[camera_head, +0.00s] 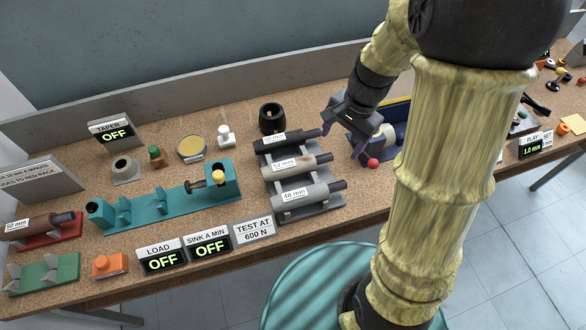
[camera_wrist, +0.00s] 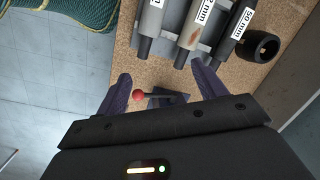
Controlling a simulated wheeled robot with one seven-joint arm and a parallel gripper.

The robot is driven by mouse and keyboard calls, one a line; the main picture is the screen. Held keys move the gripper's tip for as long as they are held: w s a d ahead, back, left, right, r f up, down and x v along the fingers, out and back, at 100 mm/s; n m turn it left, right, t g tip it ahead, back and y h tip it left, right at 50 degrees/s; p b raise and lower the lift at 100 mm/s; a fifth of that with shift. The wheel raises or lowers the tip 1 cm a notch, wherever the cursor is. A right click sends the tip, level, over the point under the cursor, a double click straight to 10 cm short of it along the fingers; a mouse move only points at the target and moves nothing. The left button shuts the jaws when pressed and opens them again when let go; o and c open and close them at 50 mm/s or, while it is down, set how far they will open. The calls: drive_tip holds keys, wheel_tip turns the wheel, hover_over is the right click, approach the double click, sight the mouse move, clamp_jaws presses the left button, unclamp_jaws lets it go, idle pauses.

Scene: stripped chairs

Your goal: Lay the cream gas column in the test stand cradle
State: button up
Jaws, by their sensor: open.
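A grey rack (camera_head: 283,212) holds three gas columns side by side: a dark one labelled 50 mm (camera_head: 290,141), a pale, rust-marked one labelled 52 mm (camera_head: 291,168) and a grey one labelled 48 mm (camera_head: 303,194). The pale 52 mm column looks closest to cream, but the colour is not certain. It also shows in the wrist view (camera_wrist: 195,25). The teal test stand (camera_head: 165,206) with its upright cradle supports lies left of the rack and holds no column. My gripper (camera_head: 343,124) is open and empty, right of the rack; its fingers (camera_wrist: 161,84) show in the wrist view.
A navy fixture (camera_head: 358,148) with a red ball lever (camera_head: 373,163) and a cream round part is close by my gripper. A black ring (camera_head: 272,118) stands behind the rack. Signs line the front edge.

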sight(296, 161)
drive_tip(key=w+a+f+m+g+y+b, duration=0.1)
drive_tip(key=w+a+f+m+y, duration=0.1)
drive_tip(key=w+a+m, duration=0.2)
drive_tip(key=w+m, duration=0.2)
drive_tip(key=w, duration=0.1)
drive_tip(key=shift+a, duration=0.35)
drive_tip(key=x, duration=1.2)
drive_tip(key=shift+s+a, duration=0.1)
drive_tip(key=shift+a, duration=0.05)
drive_tip(key=shift+f, duration=0.1)
drive_tip(key=x, duration=0.5)
drive_tip(key=shift+f+p, duration=0.1)
drive_tip(key=shift+p, duration=0.2)
